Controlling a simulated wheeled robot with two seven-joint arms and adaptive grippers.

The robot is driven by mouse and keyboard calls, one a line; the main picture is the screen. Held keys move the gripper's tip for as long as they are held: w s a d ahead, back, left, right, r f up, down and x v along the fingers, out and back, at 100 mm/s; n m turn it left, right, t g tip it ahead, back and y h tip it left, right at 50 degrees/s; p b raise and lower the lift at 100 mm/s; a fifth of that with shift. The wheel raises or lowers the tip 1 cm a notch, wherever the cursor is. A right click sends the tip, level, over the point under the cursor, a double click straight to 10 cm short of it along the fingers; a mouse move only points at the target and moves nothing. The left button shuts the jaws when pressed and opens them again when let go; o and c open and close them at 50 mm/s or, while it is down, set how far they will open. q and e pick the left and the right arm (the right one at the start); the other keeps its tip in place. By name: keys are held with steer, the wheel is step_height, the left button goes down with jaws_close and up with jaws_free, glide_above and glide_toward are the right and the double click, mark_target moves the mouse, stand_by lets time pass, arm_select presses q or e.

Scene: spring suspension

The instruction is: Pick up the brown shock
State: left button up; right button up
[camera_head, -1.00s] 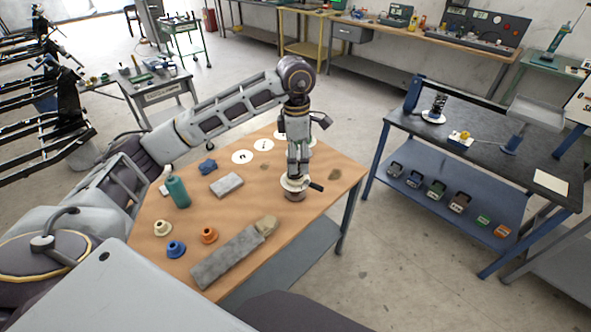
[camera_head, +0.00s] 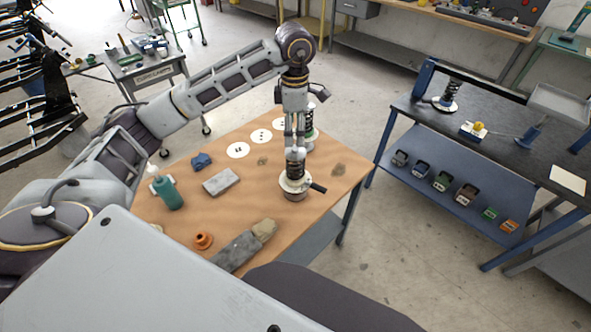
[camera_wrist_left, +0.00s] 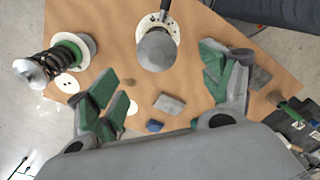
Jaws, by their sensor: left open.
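The shock under my left gripper (camera_head: 294,143) stands on the table, with a white flange (camera_head: 297,186), a brownish base and a rounded grey top. In the left wrist view its grey top (camera_wrist_left: 156,50) lies just ahead of the gap between the two green-padded fingers (camera_wrist_left: 160,80). The fingers are spread, with nothing between them. A second shock with a green collar and dark spring stands behind it; it shows in the left wrist view (camera_wrist_left: 40,62) to the left, outside the fingers. My right gripper does not show.
On the table (camera_head: 322,210) are a grey block (camera_head: 221,181), a green bottle (camera_head: 167,192), a blue part (camera_head: 202,161), an orange part (camera_head: 203,240) and white discs (camera_head: 238,150). A dark bench (camera_head: 500,140) with another shock (camera_head: 448,97) stands right.

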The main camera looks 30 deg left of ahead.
mark_target(295, 149)
arm_select(q)
steer(key=shift+s, duration=0.1)
steer(key=shift+f, duration=0.6)
step_height(295, 149, down, 7)
steer(key=shift+r+p, duration=0.15)
steer(key=shift+p, duration=0.45)
steer(key=shift+f, duration=0.35)
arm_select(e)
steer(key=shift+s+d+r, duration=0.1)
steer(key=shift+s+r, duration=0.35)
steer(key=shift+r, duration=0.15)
arm_select(q)
steer(key=shift+f, duration=0.15)
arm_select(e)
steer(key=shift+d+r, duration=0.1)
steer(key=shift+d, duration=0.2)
